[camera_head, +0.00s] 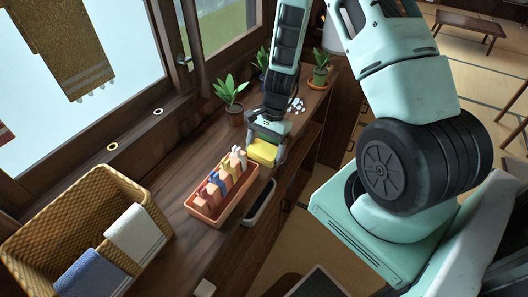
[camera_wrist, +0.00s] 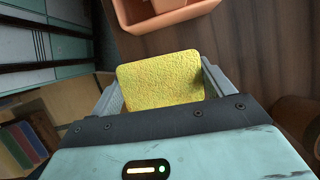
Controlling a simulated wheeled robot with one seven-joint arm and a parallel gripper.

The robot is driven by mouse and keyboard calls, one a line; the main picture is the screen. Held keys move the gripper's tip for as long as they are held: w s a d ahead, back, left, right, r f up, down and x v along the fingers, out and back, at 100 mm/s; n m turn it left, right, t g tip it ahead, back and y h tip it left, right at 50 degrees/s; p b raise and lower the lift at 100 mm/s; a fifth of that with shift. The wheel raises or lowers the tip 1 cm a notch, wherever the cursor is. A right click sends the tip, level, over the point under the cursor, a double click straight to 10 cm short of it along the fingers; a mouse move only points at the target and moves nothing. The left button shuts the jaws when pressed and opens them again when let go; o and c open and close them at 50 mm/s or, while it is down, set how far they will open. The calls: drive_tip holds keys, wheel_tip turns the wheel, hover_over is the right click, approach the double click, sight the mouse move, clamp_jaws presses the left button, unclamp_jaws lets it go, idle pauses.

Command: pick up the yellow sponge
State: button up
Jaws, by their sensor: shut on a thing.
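The yellow sponge (camera_head: 263,152) is between the fingers of my gripper (camera_head: 266,147) in the head view. In the wrist view the sponge (camera_wrist: 160,80) fills the space between the two fingers of my gripper (camera_wrist: 160,92), which are shut on its sides. It is near the far end of the orange tray. Whether the sponge touches the wooden counter below cannot be told.
The orange tray (camera_head: 208,212) holds several small coloured items. Potted plants (camera_head: 233,112) stand behind my gripper. A woven basket (camera_head: 22,240) with towels stands at the left. Bare counter (camera_head: 165,165) lies left of the tray.

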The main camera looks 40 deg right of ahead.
sight(264, 149)
drive_tip(key=shift+r, duration=0.1)
wheel_tip(264, 149, up, 10)
drive_tip(key=shift+f, duration=0.1)
idle(0.4)
drive_tip(key=shift+o, duration=0.8)
drive_tip(key=shift+c, duration=0.6)
